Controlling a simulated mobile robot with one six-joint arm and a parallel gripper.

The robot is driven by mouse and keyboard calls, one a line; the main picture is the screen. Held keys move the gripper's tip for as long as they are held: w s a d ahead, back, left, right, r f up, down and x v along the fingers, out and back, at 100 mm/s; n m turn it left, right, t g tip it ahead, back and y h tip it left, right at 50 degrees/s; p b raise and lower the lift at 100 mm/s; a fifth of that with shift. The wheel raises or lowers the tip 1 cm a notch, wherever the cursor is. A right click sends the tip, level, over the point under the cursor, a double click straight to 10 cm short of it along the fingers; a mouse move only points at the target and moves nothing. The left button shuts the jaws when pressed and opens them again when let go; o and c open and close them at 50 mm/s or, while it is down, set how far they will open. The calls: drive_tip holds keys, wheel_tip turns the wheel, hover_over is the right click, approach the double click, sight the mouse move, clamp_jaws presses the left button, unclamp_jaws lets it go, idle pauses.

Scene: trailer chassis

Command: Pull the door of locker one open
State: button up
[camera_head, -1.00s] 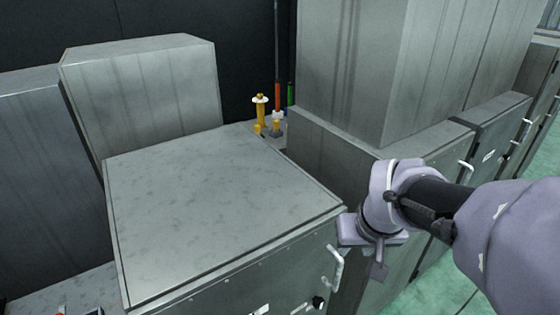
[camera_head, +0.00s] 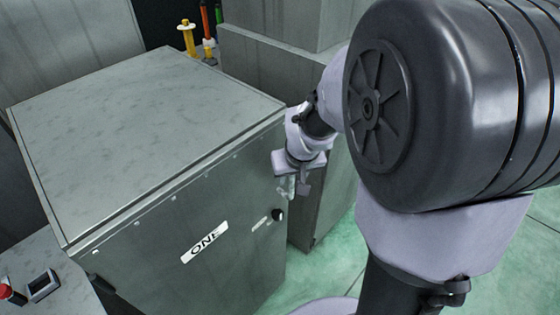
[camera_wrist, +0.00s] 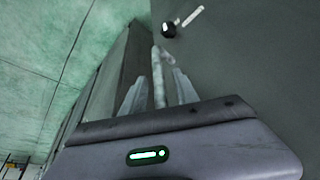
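Locker one (camera_head: 150,105) is a grey metal box with a flat top, at the left in the head view. Its front door (camera_head: 190,225) bears a white "ONE" label and looks closed. A black knob (camera_head: 278,214) sits near the door's right edge; it also shows in the wrist view (camera_wrist: 168,30). My gripper (camera_head: 291,184) is at the door's upper right edge, by the handle. In the wrist view, the pale bar handle (camera_wrist: 158,78) stands between the two fingers of my gripper (camera_wrist: 160,82). The fingers look spread, with gaps beside the bar.
Another grey cabinet (camera_head: 265,75) stands just right of locker one, close to my gripper. A yellow fitting (camera_head: 187,38) stands behind. A red button (camera_head: 8,293) is at lower left. Green floor (camera_head: 330,265) is open in front and to the right.

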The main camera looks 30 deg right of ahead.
clamp_jaws()
idle(1.3)
